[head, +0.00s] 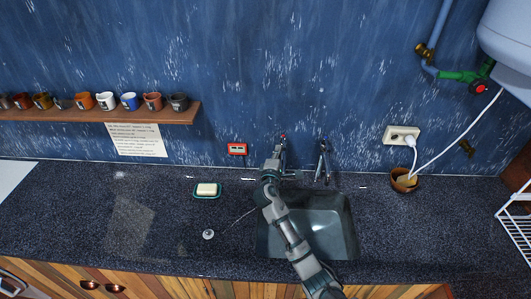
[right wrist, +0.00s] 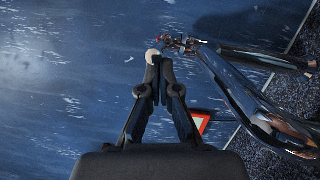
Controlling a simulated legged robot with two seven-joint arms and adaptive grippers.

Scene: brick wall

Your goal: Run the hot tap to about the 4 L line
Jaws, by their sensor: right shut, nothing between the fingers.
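The tap with a small red mark on top (head: 283,137) stands behind the sink (head: 345,225), left of a second tap (head: 323,160). My right gripper (head: 272,168) is in front of the red-marked tap and hides part of it. In the right wrist view the gripper (right wrist: 156,68) is shut and empty. Its tips are at a pale round knob (right wrist: 153,56) on the tap; I cannot tell whether they touch. The chrome spout (right wrist: 235,85) runs to the right. No water stream or 4 L line can be made out. My left gripper is out of view.
Soap in a dish (head: 207,190) and a round plug (head: 208,234) lie on the counter. A shelf (head: 100,114) holds several mugs. A socket (head: 401,135) and a bowl (head: 404,180) are right.

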